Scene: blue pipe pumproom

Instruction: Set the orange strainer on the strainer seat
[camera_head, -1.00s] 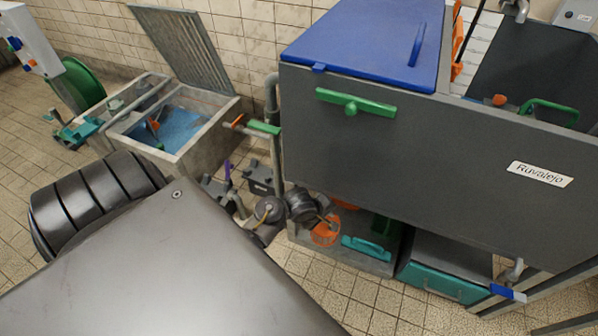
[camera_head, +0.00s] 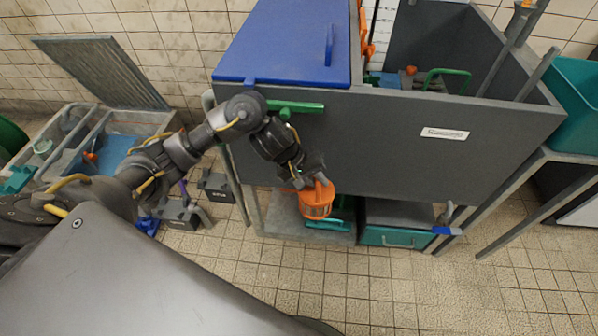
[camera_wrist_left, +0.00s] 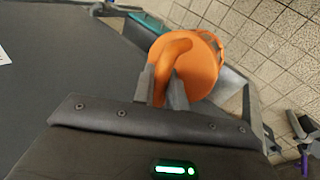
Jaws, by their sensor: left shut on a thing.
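The orange strainer (camera_head: 316,203) is a basket with a hooked handle on top. My left gripper (camera_head: 312,180) is shut on its handle and holds it in front of the grey cabinet, over the low shelf as the head view shows it. In the left wrist view the strainer (camera_wrist_left: 190,72) hangs beyond the fingers (camera_wrist_left: 164,88), its handle between them. I cannot make out the strainer seat for certain in either view. My right gripper is not in view.
A blue lid (camera_head: 285,45) tops the grey cabinet (camera_head: 380,140), with a green handle (camera_head: 295,107) on its front. Below are a low shelf (camera_head: 280,222) and a teal drawer (camera_head: 392,237). A concrete basin with a raised grating (camera_head: 100,70) stands left.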

